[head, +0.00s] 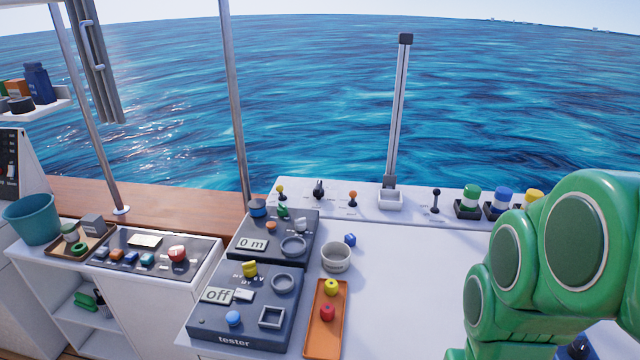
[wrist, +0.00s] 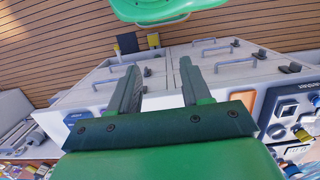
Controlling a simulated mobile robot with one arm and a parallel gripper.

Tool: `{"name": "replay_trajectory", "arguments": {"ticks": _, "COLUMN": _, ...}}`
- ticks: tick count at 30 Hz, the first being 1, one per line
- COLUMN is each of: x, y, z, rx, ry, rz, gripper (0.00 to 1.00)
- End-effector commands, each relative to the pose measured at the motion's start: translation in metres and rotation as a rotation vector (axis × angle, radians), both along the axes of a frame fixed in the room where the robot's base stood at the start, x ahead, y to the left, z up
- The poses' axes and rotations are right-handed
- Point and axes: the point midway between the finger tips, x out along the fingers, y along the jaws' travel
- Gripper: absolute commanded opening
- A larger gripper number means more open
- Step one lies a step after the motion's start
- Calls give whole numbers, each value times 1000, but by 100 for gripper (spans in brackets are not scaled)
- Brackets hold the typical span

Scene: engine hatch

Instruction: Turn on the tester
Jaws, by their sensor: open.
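The tester (head: 290,330) is a dark grey box at the front left of the white worktop. Its display (head: 216,295) reads "off". A blue knob (head: 234,318) sits near its front left, a yellow knob (head: 250,269) at its back, and a small white part (head: 243,294) beside the display. It has a round ring and a square frame on its right. In the wrist view a dark blue-grey panel with similar parts, apparently the tester (wrist: 283,107), is at the right edge. My gripper (wrist: 158,85) is open and empty, apart from the tester, above white drawer fronts.
A second dark box (head: 275,222) reading "0 m" stands behind the tester. The worktop (head: 415,275) is clear in the middle.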

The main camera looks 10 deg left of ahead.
Motion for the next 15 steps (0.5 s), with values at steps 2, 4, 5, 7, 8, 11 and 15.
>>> {"name": "replay_trajectory", "arguments": {"ticks": 2, "x": 5, "y": 2, "z": 1, "rx": 0, "ry": -2, "rz": 3, "gripper": 35}}
{"name": "replay_trajectory", "arguments": {"ticks": 4, "x": 13, "y": 5, "z": 3, "rx": 1, "ry": -5, "rz": 5, "gripper": 25}}
{"name": "replay_trajectory", "arguments": {"ticks": 5, "x": 18, "y": 7, "z": 5, "rx": 1, "ry": -8, "rz": 6, "gripper": 20}}
{"name": "replay_trajectory", "arguments": {"ticks": 7, "x": 31, "y": 13, "z": 9, "rx": 2, "ry": -18, "rz": 8, "gripper": 9}}
{"name": "replay_trajectory", "arguments": {"ticks": 8, "x": 37, "y": 16, "z": 11, "rx": 3, "ry": -23, "rz": 9, "gripper": 5}}
{"name": "replay_trajectory", "arguments": {"ticks": 11, "x": 57, "y": 27, "z": 15, "rx": 6, "ry": -30, "rz": 10, "gripper": 0}}
{"name": "replay_trajectory", "arguments": {"ticks": 15, "x": 85, "y": 44, "z": 22, "rx": 11, "ry": -50, "rz": 12, "gripper": 0}}
